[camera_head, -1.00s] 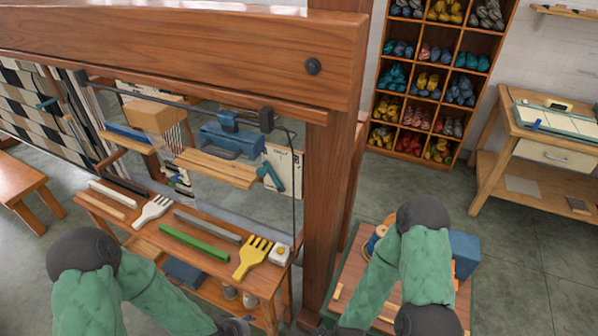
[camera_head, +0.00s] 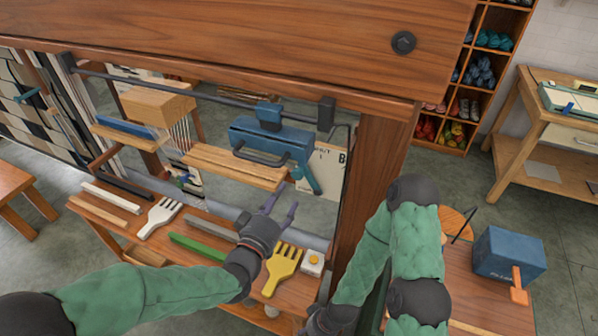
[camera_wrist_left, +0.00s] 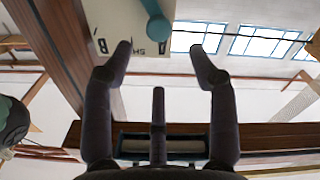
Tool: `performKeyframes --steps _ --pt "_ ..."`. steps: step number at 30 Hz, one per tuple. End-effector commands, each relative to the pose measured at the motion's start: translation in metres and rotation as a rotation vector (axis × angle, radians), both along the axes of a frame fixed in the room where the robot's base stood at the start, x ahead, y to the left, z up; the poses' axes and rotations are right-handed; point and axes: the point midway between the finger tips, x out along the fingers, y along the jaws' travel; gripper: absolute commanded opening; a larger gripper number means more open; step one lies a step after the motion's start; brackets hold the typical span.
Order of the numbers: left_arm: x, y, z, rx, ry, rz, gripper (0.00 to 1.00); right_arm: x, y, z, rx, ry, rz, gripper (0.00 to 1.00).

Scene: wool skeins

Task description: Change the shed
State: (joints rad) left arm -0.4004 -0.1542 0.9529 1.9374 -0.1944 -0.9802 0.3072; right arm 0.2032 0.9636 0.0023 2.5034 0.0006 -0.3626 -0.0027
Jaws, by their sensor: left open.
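A blue lever (camera_head: 302,166) slants down in front of a white card (camera_head: 328,168) marked with a letter B, beside the loom's right post. In the left wrist view the lever's rounded end (camera_wrist_left: 157,27) overlaps the upside-down card (camera_wrist_left: 108,22). My left gripper (camera_head: 282,208) is open and empty, just below the lever and apart from it, above the bench; its spread fingers (camera_wrist_left: 163,50) show in the wrist view. A blue block with a dark handle (camera_head: 268,138) hangs left of the lever. My right gripper (camera_head: 326,322) is low at the bottom edge, its fingers unclear.
The loom's thick top beam (camera_head: 240,45) and right post (camera_head: 378,165) frame the space. The bench below holds a yellow fork (camera_head: 283,262), a white fork (camera_head: 160,213) and a green bar (camera_head: 200,247). A blue box (camera_head: 508,252) stands on the right table.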

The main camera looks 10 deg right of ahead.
Motion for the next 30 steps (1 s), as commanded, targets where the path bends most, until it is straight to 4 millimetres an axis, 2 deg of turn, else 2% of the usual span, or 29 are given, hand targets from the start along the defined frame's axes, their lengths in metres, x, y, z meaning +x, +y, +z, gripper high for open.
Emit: performKeyframes --steps 5,12,18,24,30 --pt "0.017 -0.012 -0.001 0.000 0.000 -0.002 0.58 0.000 0.000 -0.005 0.000 0.000 0.001 0.51" --pt "0.052 -0.036 -0.002 0.000 0.000 -0.001 0.58 0.000 0.000 -0.013 0.000 0.000 0.001 0.51" --pt "0.075 -0.051 -0.002 0.001 0.001 -0.001 0.58 0.000 0.000 -0.017 0.000 0.000 0.001 0.51" --pt "0.085 -0.058 0.000 -0.001 0.001 0.000 0.58 0.000 0.000 -0.019 0.000 0.000 0.001 0.51" --pt "0.087 -0.059 0.000 0.000 0.002 0.000 0.58 0.000 0.000 -0.019 0.000 0.000 0.001 0.51"
